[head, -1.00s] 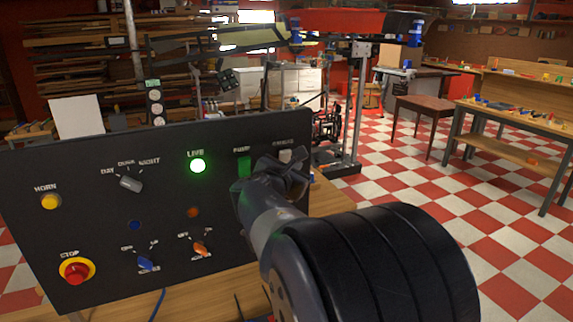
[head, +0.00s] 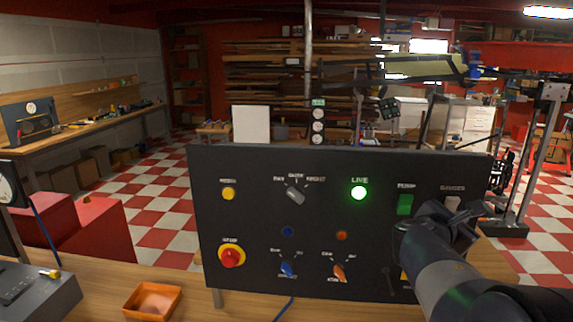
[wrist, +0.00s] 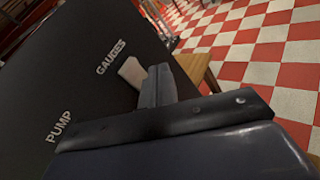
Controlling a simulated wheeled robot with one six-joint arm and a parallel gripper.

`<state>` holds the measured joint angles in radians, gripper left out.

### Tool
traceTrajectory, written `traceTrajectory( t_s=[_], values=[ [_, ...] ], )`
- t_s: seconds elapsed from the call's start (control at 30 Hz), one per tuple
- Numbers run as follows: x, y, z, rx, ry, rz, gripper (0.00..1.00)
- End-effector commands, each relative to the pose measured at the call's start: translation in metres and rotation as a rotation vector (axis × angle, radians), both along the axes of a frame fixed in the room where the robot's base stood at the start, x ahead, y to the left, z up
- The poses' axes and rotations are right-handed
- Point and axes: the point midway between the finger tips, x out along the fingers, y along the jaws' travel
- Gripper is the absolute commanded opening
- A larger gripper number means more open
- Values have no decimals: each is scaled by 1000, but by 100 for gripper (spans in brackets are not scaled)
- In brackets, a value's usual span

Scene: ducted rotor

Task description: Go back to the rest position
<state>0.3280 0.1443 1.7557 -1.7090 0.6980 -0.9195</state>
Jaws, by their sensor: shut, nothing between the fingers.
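My gripper (head: 447,222) is in front of the right side of a black control panel (head: 260,262), close to the GAUGES switch. In the wrist view my gripper (wrist: 160,88) is shut and empty, its tip beside the pale GAUGES rocker (wrist: 131,72). I cannot tell whether it touches the rocker. In the head view the GAUGES rocker (head: 452,204) shows just above the gripper, and the green PUMP rocker (head: 405,204) is to its left. The green LIVE lamp (head: 359,193) is lit. My arm hides the panel's lower right part.
The panel stands on a wooden bench (head: 90,285). An orange tray (head: 153,301) and a grey box (head: 38,297) lie on the bench at the left. A red stop button (head: 231,257) and several knobs are on the panel. Checkered floor is open behind.

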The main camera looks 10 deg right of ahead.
Motion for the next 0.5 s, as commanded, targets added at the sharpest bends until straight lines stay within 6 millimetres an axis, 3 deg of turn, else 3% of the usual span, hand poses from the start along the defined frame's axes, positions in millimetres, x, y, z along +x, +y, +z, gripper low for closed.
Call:
traceTrajectory(
  t_s=[0.3,0.5],
  values=[
    [-40,10,23,0,-2,0,0],
    [-54,13,28,0,-2,-1,0]
  ],
)
